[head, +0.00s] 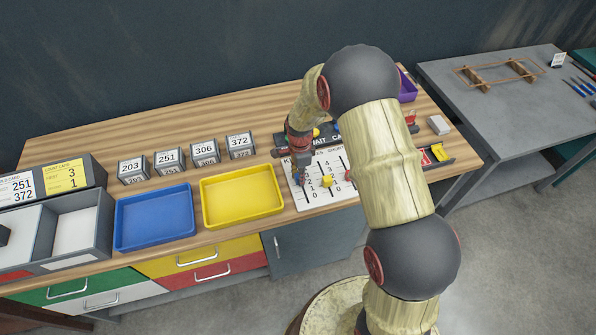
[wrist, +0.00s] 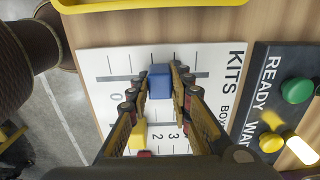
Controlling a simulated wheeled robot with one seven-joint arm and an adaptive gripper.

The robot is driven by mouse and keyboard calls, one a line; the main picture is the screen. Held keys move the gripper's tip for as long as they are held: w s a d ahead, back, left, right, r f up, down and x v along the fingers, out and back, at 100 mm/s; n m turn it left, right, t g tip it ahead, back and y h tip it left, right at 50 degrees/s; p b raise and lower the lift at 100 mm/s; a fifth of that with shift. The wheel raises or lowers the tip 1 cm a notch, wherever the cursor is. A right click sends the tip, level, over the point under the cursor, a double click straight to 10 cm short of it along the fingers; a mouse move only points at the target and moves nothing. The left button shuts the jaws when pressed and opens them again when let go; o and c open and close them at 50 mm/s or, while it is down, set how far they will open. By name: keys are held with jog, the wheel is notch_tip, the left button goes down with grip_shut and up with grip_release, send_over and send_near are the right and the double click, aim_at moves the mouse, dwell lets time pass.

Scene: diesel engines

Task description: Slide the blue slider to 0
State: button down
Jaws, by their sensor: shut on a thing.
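The white slider board (head: 309,202) lies on the wooden bench, with several numbered tracks. The blue slider (wrist: 159,82) sits between the two fingers of my gripper (wrist: 157,84) in the wrist view, about level with the mark 2. The printed 0 (wrist: 115,98) is to its left there. In the head view the blue slider (head: 297,179) is partly hidden under my gripper (head: 298,172). My gripper is shut on it. The yellow slider (head: 327,181) is on the neighbouring track and also shows in the wrist view (wrist: 137,135).
A yellow tray (head: 243,223) and a blue tray (head: 155,245) stand left of the board. A dark panel (wrist: 278,85) with green and yellow buttons is beside the board. Several number blocks stand behind the trays. My arm hides part of the bench's right side.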

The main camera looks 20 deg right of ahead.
aim_at(306, 199)
jog(key=s, duration=0.6)
jog(key=shift+s+r+p, duration=0.1)
jog(key=shift+p, duration=0.25)
jog(key=shift+s, duration=0.55)
jog(key=c, duration=1.6)
grip_release()
jog(key=shift+s, duration=0.1)
jog(key=shift+c, duration=0.2)
jog(key=shift+r, duration=0.25)
notch_tip(306, 199, up, 11)
jog(key=shift+r, duration=0.15)
